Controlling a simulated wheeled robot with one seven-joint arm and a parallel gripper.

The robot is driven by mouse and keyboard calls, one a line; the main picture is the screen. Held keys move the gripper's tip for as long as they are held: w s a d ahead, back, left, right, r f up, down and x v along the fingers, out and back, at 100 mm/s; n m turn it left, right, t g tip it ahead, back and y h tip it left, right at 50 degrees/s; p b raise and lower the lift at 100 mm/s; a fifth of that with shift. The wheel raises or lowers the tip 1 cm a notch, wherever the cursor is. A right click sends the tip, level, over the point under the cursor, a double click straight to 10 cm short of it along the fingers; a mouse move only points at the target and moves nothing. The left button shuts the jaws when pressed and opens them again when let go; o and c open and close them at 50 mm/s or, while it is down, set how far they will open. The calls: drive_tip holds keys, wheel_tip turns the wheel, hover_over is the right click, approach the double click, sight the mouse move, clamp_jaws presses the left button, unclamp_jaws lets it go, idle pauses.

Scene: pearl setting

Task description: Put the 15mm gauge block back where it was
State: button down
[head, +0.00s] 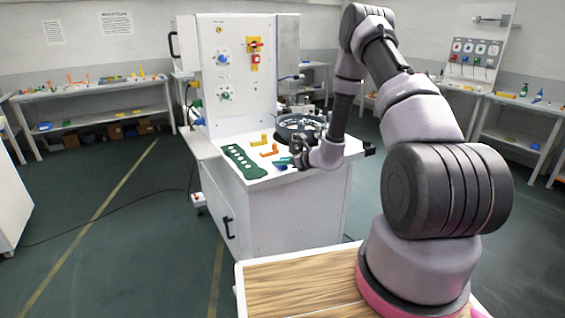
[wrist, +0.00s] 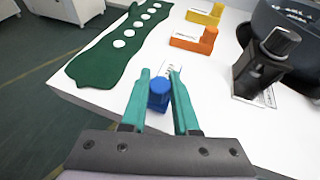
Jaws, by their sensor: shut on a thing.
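No size marking is readable. In the head view my gripper (head: 285,162) is low over the front of the bench, and the blue block is mostly hidden.
A black device with a knob (wrist: 265,65) stands close on the right, beside a large dark round fixture (head: 300,124). A white cabinet with controls (head: 226,85) rises behind the bench.

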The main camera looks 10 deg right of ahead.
drive_tip(key=c, duration=0.7)
unclamp_jaws()
drive_tip(key=shift+f, duration=0.15)
drive_tip(key=shift+o, duration=0.2)
